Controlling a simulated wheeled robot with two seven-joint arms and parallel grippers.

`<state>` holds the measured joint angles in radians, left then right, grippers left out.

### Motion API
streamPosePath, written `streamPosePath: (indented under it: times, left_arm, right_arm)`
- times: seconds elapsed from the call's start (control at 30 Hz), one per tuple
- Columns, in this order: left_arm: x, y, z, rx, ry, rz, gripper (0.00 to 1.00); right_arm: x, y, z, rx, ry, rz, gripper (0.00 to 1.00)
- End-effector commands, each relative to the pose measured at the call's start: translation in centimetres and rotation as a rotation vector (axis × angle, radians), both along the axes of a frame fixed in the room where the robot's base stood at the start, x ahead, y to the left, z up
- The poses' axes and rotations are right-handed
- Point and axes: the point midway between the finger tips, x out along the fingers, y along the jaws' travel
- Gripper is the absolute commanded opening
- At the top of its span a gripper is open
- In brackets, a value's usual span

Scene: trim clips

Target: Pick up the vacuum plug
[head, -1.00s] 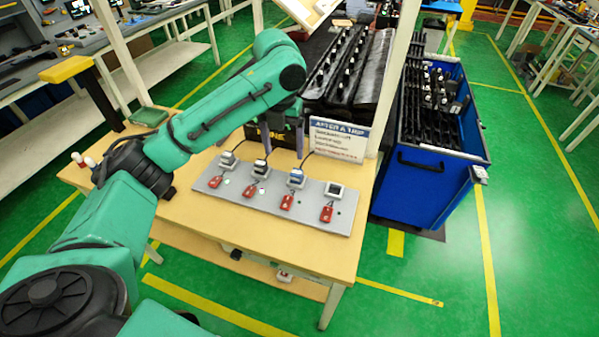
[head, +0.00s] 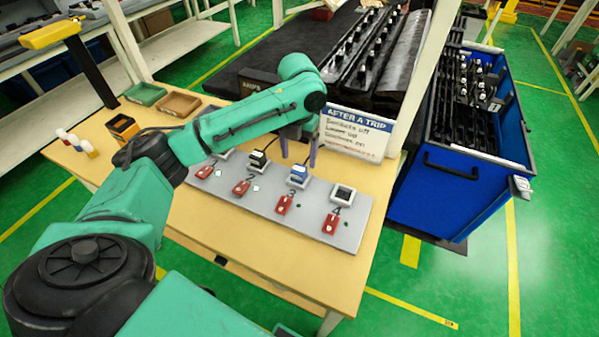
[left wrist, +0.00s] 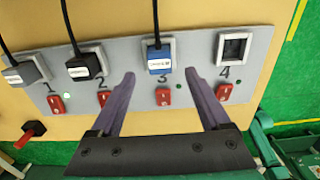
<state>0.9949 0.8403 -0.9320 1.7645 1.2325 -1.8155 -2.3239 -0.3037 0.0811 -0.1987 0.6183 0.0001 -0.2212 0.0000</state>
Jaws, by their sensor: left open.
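A grey panel (head: 345,226) on the table carries sockets numbered 1 to 4, each with a red switch below. A grey plug (left wrist: 28,72) sits in 1, a black plug (left wrist: 85,66) in 2 and a blue plug (left wrist: 159,60) in 3. Socket 4 (left wrist: 234,47) is empty. The plug labels are too small to read, so I cannot tell which is the vacuum's. My left gripper (head: 298,156) is open and empty. In the left wrist view the gripper's purple fingertips (left wrist: 160,74) lie either side of the blue plug's lower end, apart from it.
A sign headed "AFTER A TRIP" (head: 354,135) stands behind the panel. Black cords run back from the plugs. Small trays (head: 180,104) and bottles (head: 77,145) are at the table's left. A blue cart (head: 476,190) stands to the right.

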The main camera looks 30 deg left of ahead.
Motion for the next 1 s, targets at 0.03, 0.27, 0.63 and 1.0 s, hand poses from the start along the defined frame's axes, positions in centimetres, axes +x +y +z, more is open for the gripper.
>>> streamPosePath:
  times: [0.03, 0.27, 0.63, 1.0]
  left_arm:
    - [0.0, 0.0, -0.4, 0.0, 0.0, 0.0, 0.8]
    - [0.2, 0.1, -4.2, 0.001, 0.003, 0.001, 0.8]
    - [0.3, 0.1, -6.0, 0.0, -0.003, 0.0, 0.57]
    - [0.3, 0.1, -5.9, 0.0, -0.003, 0.0, 0.0]
  right_arm:
    - [0.2, 0.0, 0.3, 0.001, -0.004, 0.0, 0.0]
    - [0.4, 0.1, 2.1, 0.0, -0.007, 0.001, 0.0]
    - [0.4, 0.1, 2.0, 0.002, -0.008, 0.002, 0.0]
    - [0.4, 0.1, 2.0, 0.002, -0.008, 0.002, 0.0]
